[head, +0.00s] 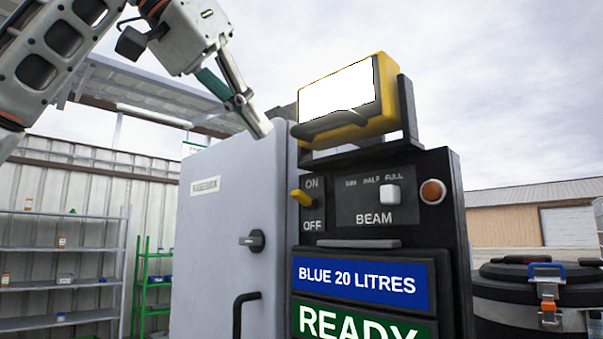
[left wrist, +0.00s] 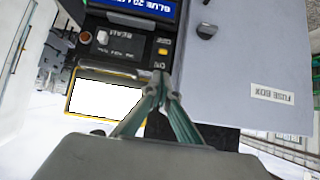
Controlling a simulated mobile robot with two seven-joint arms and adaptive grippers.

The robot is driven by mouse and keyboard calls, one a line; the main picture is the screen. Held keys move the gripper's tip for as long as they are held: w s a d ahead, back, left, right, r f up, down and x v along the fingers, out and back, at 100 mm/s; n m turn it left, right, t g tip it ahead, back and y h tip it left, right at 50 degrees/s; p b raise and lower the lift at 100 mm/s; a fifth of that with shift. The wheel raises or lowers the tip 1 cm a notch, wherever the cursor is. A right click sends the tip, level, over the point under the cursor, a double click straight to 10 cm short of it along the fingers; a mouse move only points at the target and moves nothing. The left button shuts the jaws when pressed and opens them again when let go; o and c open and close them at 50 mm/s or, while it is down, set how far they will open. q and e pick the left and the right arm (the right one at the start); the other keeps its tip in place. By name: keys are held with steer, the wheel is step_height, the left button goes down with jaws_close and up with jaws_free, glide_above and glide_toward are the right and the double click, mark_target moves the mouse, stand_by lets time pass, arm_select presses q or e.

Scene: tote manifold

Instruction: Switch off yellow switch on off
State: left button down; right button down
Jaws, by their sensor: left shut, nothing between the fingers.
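The yellow switch (head: 301,197) is a small lever on the left edge of the dark control panel (head: 345,210), between the printed words ON above and OFF below. It sits nearer ON in the head view. In the left wrist view, which is upside down, the yellow switch (left wrist: 163,51) lies beyond the fingertips. My left gripper (head: 262,130) is shut and empty, above and left of the switch and apart from it, by the top of the grey cabinet. Its fingers (left wrist: 161,88) meet in the left wrist view. My right gripper is not in view.
A yellow-framed white screen (head: 340,90) juts out above the panel. The grey fuse box (head: 215,215) with a black handle stands left of it. A white BEAM slider (head: 390,196) and an orange button (head: 432,191) sit right of the switch. A black-lidded drum (head: 530,285) stands at right.

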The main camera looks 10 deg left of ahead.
mark_target(302, 198)
arm_select(q)
steer(key=x, duration=1)
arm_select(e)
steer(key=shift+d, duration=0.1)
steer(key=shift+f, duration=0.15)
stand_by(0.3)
arm_select(q)
steer(key=shift+f, duration=0.15)
steer(key=shift+s+a+t+b, duration=0.1)
steer(key=shift+a+t+b, duration=0.05)
steer(key=shift+t+b, duration=0.2)
steer(key=shift+h, duration=0.3)
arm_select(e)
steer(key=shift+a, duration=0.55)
arm_select(q)
steer(key=shift+t+b, duration=0.25)
steer(key=shift+b, duration=0.1)
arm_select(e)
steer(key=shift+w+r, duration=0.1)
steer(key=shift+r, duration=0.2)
